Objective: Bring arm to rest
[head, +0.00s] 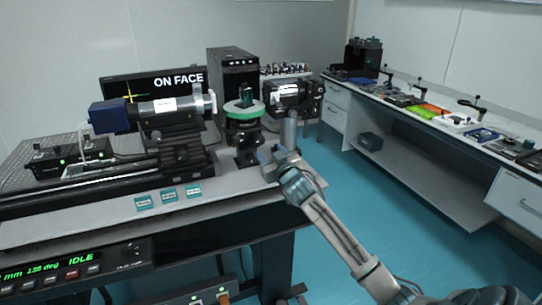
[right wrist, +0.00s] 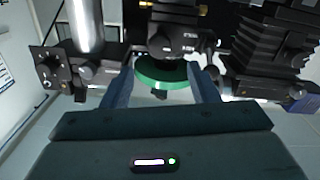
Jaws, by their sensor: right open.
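My right arm reaches in from the lower right in the head view, and its gripper (head: 270,158) is at the right end of the optical table (head: 105,207), close to the stage with the green ring (head: 244,110). In the right wrist view my right gripper (right wrist: 161,84) has its fingers apart. The green ring (right wrist: 163,88) shows between and beyond them. I see nothing held. A small dark upright piece (head: 246,94) stands on the ring stage in the head view. My left gripper is not in view.
A grey metal post (head: 290,130) stands close to my right gripper. A blue-ended tube instrument (head: 165,107) and a monitor reading ON FACE (head: 178,79) are to the left. A side bench (head: 425,115) with small parts runs along the right. Blue floor (head: 380,205) lies clear between.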

